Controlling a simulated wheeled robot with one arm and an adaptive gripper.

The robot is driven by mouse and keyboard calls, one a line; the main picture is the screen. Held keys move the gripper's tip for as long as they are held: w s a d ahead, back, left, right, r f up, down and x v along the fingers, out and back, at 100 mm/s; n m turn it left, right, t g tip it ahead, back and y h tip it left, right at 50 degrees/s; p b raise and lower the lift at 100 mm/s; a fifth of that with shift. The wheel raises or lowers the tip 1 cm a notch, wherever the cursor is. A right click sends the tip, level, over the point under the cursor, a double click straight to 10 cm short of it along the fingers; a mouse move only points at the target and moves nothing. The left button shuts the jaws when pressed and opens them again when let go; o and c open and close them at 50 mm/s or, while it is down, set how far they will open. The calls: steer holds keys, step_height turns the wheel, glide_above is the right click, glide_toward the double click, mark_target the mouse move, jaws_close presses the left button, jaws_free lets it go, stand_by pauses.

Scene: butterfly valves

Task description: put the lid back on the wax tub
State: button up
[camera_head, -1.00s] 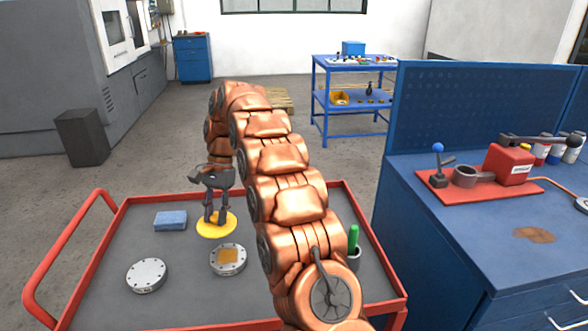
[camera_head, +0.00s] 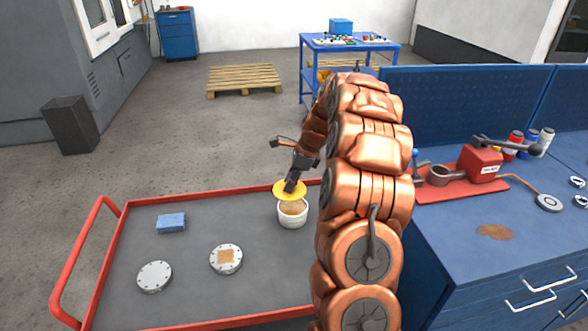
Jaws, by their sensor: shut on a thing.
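The yellow lid (camera_head: 278,188) is held by my gripper (camera_head: 290,184), which is shut on it from above. The white wax tub (camera_head: 293,220) stands upright on the cart's grey top, near its far right side. Tan wax shows in the tub's open mouth. The lid is over the back part of the mouth, and the front part is uncovered. The lid looks slightly above the rim, but I cannot tell whether its far edge touches the tub.
On the red-railed cart (camera_head: 102,275) lie a blue sponge (camera_head: 171,223), a round metal disc (camera_head: 154,277) and another disc with a tan patch (camera_head: 226,259). My arm hides the cart's right side. A blue workbench (camera_head: 450,245) stands to the right.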

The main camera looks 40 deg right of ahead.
mark_target(295, 188)
steer(key=shift+s+d+m, duration=0.3)
steer(key=shift+d, duration=0.2)
steer(key=shift+f+b, duration=1.25)
steer(key=shift+f, duration=1.85)
steer(key=shift+a+p, duration=0.1)
steer(key=shift+p, duration=0.35)
steer(key=shift+f+p, duration=0.2)
steer(key=shift+p, duration=0.2)
stand_by(0.5)
steer(key=o, duration=1.4)
